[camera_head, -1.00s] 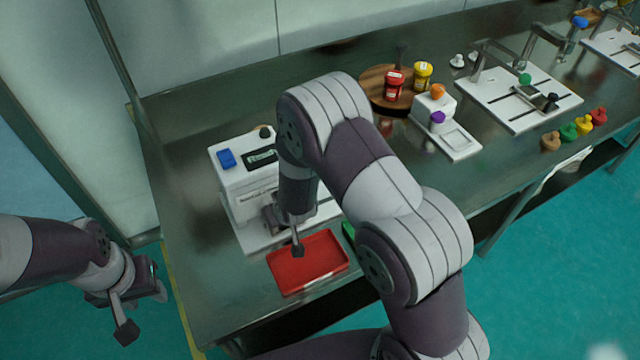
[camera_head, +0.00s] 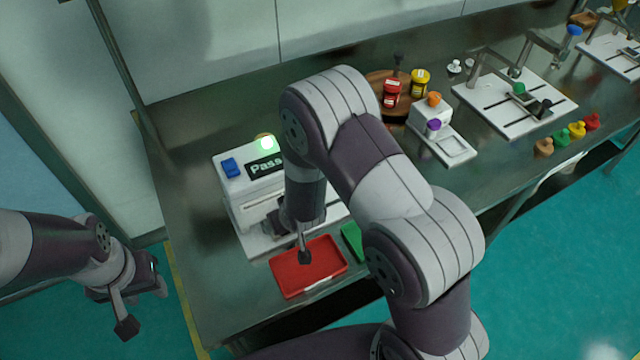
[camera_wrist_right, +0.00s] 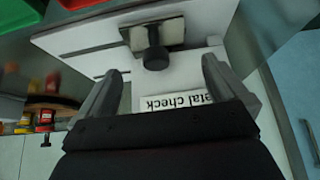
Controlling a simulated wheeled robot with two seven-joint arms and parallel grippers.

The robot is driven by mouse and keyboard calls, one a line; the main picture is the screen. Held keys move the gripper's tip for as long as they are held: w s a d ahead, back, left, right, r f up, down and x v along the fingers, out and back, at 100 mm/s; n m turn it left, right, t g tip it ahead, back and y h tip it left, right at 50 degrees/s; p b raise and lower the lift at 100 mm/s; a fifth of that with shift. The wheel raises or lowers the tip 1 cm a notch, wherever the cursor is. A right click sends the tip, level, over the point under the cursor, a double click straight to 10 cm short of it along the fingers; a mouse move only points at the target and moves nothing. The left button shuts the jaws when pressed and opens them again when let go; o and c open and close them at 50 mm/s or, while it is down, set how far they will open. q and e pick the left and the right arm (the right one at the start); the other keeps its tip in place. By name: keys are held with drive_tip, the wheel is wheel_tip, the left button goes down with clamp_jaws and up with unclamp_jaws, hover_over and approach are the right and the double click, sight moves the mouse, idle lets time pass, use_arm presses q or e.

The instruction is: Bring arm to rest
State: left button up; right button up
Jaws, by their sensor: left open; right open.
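A dark round knob on a metal block (camera_wrist_right: 157,56) shows beyond the fingertips. The white metal check machine (camera_head: 232,190) stands behind the red tray; its display reads "Pass" and a green lamp on top is lit. My left gripper (camera_head: 140,303) is open and empty, left of the bench, over the floor.
A green tray (camera_head: 352,242) lies beside the red one, partly behind my arm. Red (camera_head: 391,94) and yellow (camera_head: 420,82) jars stand on a round wooden board. A small white device (camera_head: 440,140), a white slotted plate (camera_head: 500,122) and several coloured weights (camera_head: 562,138) are farther right.

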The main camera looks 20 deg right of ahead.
drive_tip(key=p+v, duration=0.1)
drive_tip(key=v, duration=0.2)
drive_tip(key=shift+w, duration=0.1)
idle(0.3)
drive_tip(key=s+f+g, duration=0.1)
drive_tip(key=s+g, duration=0.2)
drive_tip(key=s, duration=0.3)
drive_tip(key=s+d+r, duration=0.2)
drive_tip(key=r, duration=0.3)
drive_tip(key=s+d+r+m+g, duration=0.1)
drive_tip(key=s+d+r, duration=0.2)
drive_tip(key=r, duration=0.2)
drive_tip(key=s+d+r+g, duration=0.1)
drive_tip(key=s+d+r, duration=0.1)
drive_tip(key=r, duration=0.3)
drive_tip(key=shift+s+d+h, duration=0.35)
drive_tip(key=shift+d+h, duration=0.05)
drive_tip(key=shift+d, duration=0.25)
